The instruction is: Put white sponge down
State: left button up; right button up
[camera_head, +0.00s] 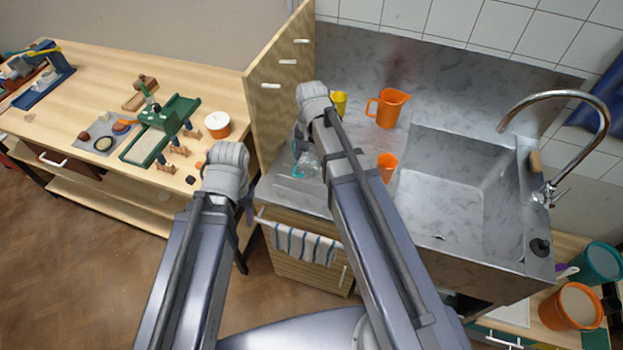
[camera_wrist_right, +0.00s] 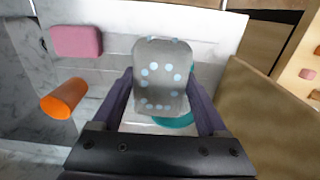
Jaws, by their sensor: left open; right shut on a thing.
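My right gripper (camera_wrist_right: 163,100) is shut on the white sponge (camera_wrist_right: 163,75), a pale grey-white block with light blue dots. In the head view the sponge (camera_head: 309,161) is partly hidden by my right arm, over the left part of the sink counter (camera_head: 290,195). I cannot tell whether it touches the surface. A teal item (camera_wrist_right: 174,122) shows partly behind the sponge. My left gripper (camera_head: 244,202) is open, left of the counter's front edge; its fingers are mostly hidden.
A pink block (camera_wrist_right: 77,41) and an orange cup (camera_wrist_right: 64,98) are near the held sponge. An orange jug (camera_head: 390,108) and a yellow cup (camera_head: 340,101) stand behind. The sink basin (camera_head: 455,185) is to the right. A wooden panel (camera_head: 282,85) borders the counter's left side.

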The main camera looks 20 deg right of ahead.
aim_at(311, 157)
jog(key=shift+f+b, duration=3)
jog(key=shift+f, duration=0.65)
jog(key=shift+f, duration=0.1)
jog(key=shift+f+b, duration=0.55)
jog(key=shift+b, duration=0.1)
jog(key=o, duration=1.1)
jog(key=shift+r, duration=0.15)
notch_tip(311, 157, up, 13)
jog(key=p, duration=1.3)
jog(key=s+a+n, duration=0.3)
jog(key=s, duration=0.1)
jog(key=s+a+n, duration=0.4)
jog(key=s, duration=0.1)
jog(key=s+a+n+h, duration=0.1)
jog(key=s+a+n, duration=0.2)
jog(key=s, duration=0.2)
jog(key=shift+s+a+r+n, duration=0.1)
jog(key=shift+a+n, duration=0.1)
jog(key=shift+n, duration=0.1)
